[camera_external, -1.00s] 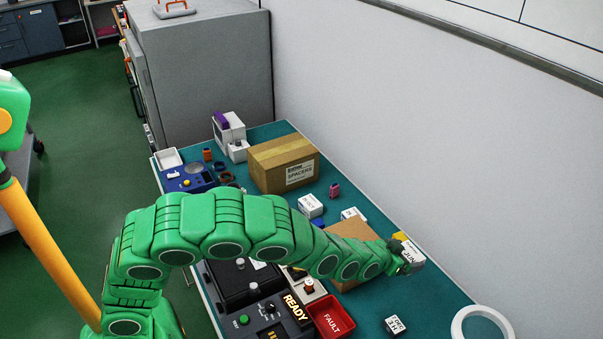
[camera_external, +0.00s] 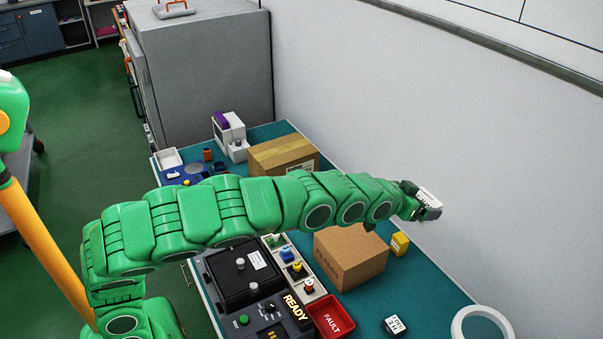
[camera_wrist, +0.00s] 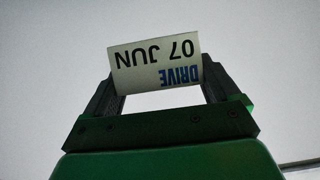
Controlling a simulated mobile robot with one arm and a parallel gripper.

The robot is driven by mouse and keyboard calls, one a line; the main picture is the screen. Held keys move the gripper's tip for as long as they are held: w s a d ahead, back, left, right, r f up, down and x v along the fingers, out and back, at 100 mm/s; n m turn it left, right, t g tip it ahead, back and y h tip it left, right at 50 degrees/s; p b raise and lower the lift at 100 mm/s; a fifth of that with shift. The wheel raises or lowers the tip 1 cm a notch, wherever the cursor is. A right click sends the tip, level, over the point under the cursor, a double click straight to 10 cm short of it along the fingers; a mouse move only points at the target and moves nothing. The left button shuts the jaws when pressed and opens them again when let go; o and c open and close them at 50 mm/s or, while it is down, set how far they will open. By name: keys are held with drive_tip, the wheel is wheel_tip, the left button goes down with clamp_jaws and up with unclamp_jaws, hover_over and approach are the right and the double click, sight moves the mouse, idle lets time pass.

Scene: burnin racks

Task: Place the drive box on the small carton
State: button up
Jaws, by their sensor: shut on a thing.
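My gripper (camera_external: 420,200) is shut on the drive box (camera_external: 429,204), a small white box with dark print. In the wrist view the drive box (camera_wrist: 157,63) sits between the two dark fingers of my gripper (camera_wrist: 155,82); its label reads "DRIVE" and "07 JUN", upside down. In the external view it is held up in front of the pale wall, apart from anything below. The small carton (camera_external: 350,262), brown with print on its side, stands closed on the teal bench, lower left of my gripper in the picture. Its top looks clear.
A yellow box (camera_external: 400,243) stands right of the small carton. A larger taped carton (camera_external: 268,157) stands farther back, partly hidden by my arm. In front are a red fault tray (camera_external: 331,318), a black control unit (camera_external: 240,275), a white cube (camera_external: 394,326) and a white ring (camera_external: 482,322).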

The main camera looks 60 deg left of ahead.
drive_tip(key=s+a+n+g+y, duration=0.1)
drive_tip(key=s+a+n+y, duration=0.2)
drive_tip(key=a, duration=1.3)
drive_tip(key=s+a+n+y, duration=0.2)
drive_tip(key=s+a, duration=0.1)
drive_tip(key=a, duration=1.3)
drive_tip(key=s+a+n+g+y, duration=0.1)
drive_tip(key=s+a+n+y, duration=0.1)
drive_tip(key=s+a, duration=0.8)
drive_tip(key=s+a+n+g+y, duration=0.2)
drive_tip(key=s+a, duration=0.5)
drive_tip(key=a, duration=0.5)
hover_over(271, 160)
drive_tip(key=s, duration=0.1)
drive_tip(key=f, duration=1.3)
drive_tip(key=shift+d+f, duration=0.3)
drive_tip(key=shift+w+a+f, duration=0.2)
drive_tip(key=shift+w+f, duration=0.05)
drive_tip(key=shift+f, duration=0.2)
drive_tip(key=shift+w+a+f, duration=0.15)
drive_tip(key=shift+w+f, duration=0.05)
drive_tip(key=shift+f, duration=1.65)
